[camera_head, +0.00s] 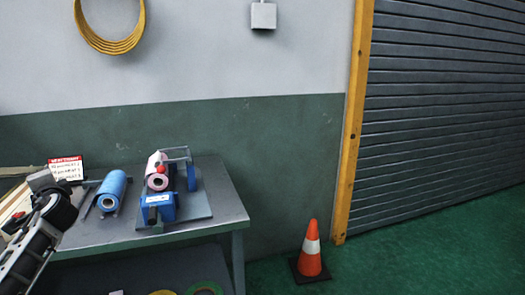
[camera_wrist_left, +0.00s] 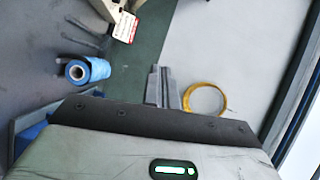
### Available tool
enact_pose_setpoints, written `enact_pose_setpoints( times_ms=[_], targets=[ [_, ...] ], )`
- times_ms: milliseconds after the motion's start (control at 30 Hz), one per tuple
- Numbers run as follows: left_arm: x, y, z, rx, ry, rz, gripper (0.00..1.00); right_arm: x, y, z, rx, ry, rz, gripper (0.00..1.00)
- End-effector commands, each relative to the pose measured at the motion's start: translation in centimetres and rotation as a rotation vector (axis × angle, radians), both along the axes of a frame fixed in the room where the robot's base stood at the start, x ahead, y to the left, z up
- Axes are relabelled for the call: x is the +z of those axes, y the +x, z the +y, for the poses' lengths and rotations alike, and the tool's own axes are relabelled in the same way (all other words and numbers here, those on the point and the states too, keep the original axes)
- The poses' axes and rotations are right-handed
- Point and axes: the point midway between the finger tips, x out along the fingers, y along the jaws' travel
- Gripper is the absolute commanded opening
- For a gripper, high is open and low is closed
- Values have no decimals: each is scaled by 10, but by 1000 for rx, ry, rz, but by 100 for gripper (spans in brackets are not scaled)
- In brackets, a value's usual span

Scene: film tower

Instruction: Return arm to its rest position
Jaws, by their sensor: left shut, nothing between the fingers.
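My left arm (camera_head: 32,245) comes in from the left, at the left end of the grey table. In the left wrist view, my left gripper (camera_wrist_left: 164,88) has its fingers together with nothing between them. The gripper appears clear of the objects around it. A blue film roll (camera_head: 112,190) lies on the table to the right of the arm; it also shows in the left wrist view (camera_wrist_left: 86,70). My right gripper is in neither view.
A blue device (camera_head: 160,208) with a pink roll (camera_head: 157,173) stands on the grey table (camera_head: 225,212). A white-and-red card (camera_head: 66,169) stands behind my arm. A yellow hose coil (camera_head: 110,44) hangs on the wall. An orange cone (camera_head: 310,252) stands on the clear green floor.

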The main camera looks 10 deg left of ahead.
Motion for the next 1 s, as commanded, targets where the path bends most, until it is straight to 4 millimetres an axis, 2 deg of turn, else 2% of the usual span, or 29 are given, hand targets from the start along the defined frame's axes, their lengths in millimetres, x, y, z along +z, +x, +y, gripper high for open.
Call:
enact_pose_setpoints(
  times_ms=[33, 67, 267, 500, 533, 767, 867, 1000],
  targets=[
    [3, -8, 17, 24, 46, 32, 0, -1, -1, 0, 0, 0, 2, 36],
    [0, -2, 11, -11, 16, 10, 0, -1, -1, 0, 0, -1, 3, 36],
    [-8, 37, -31, -275, -283, -219, 0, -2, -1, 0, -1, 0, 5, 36],
    [8, 64, -85, -565, -694, -540, 0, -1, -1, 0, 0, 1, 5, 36],
    [-12, 62, -95, -562, -698, -503, 0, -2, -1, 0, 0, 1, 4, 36],
    [-104, 40, -161, -598, -801, -374, 0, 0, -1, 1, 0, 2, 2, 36],
    [-150, 19, -197, -613, -867, -310, 0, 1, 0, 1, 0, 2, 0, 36],
    [-220, -30, -257, -623, -992, -213, 0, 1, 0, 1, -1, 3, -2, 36]
  ],
)
